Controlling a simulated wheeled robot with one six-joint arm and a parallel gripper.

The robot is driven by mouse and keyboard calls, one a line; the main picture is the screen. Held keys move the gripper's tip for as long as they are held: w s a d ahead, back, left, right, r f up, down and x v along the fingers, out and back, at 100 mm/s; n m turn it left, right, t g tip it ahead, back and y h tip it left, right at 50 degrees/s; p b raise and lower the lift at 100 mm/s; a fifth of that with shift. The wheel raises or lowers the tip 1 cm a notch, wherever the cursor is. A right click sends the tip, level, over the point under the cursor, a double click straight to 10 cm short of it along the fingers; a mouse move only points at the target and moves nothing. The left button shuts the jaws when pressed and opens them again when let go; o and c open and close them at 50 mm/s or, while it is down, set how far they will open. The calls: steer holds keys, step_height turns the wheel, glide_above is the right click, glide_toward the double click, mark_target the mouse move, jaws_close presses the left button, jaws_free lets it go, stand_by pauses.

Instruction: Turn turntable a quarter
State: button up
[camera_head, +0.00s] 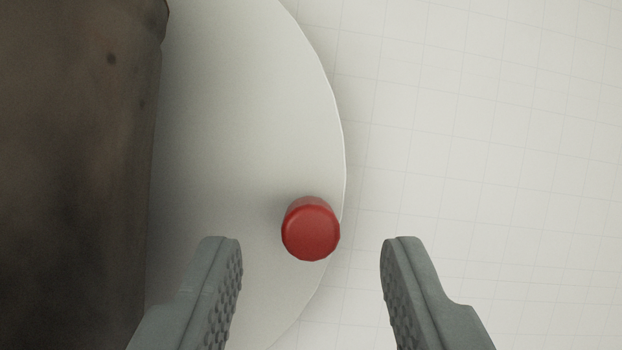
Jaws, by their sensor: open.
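The turntable (240,110) is a pale round disc, with its right edge curving through the middle of the view. A red knob (310,230) stands on it close to the rim. My gripper (311,245) is open and empty, with one grey finger to the left of the knob and one to the right. Neither finger touches the knob in this view. The knob lies between the fingertips, nearer the left one. How far the fingertips are above the disc is hard to tell.
A large brown, stained body (75,150) covers the left side of the view and hides that part of the disc. The white tiled surface (480,120) to the right of the disc is clear.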

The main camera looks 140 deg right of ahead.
steer(key=shift+x, duration=1.2)
steer(key=shift+c, duration=0.2)
jaws_close()
steer(key=shift+s, duration=0.15)
